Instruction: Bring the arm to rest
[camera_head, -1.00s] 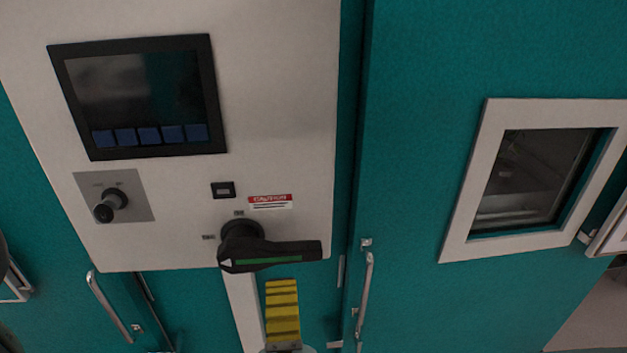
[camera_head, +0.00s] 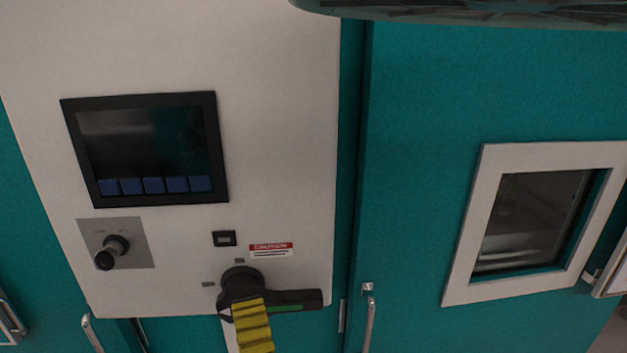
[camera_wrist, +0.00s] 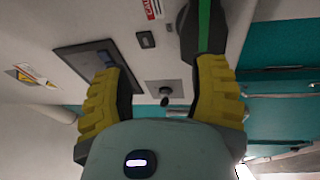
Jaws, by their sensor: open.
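My gripper (camera_head: 252,325) shows at the bottom of the head view as a yellow ridged finger, overlapping the lower left part of a black rotary handle (camera_head: 290,299) with a green stripe. In the wrist view both yellow fingers of my gripper (camera_wrist: 162,75) stand well apart with nothing held between them. The handle (camera_wrist: 203,25) shows at the top of the wrist view, above the right finger. The handle lies about level, its grip pointing right in the head view. I cannot tell whether the finger touches it.
The white panel carries a dark screen (camera_head: 150,148), a black knob (camera_head: 112,250) and a red caution label (camera_head: 271,248). Right of it is a teal door with a framed window (camera_head: 530,220) and a metal door handle (camera_head: 369,322). A grey-green edge (camera_head: 460,10) crosses the top.

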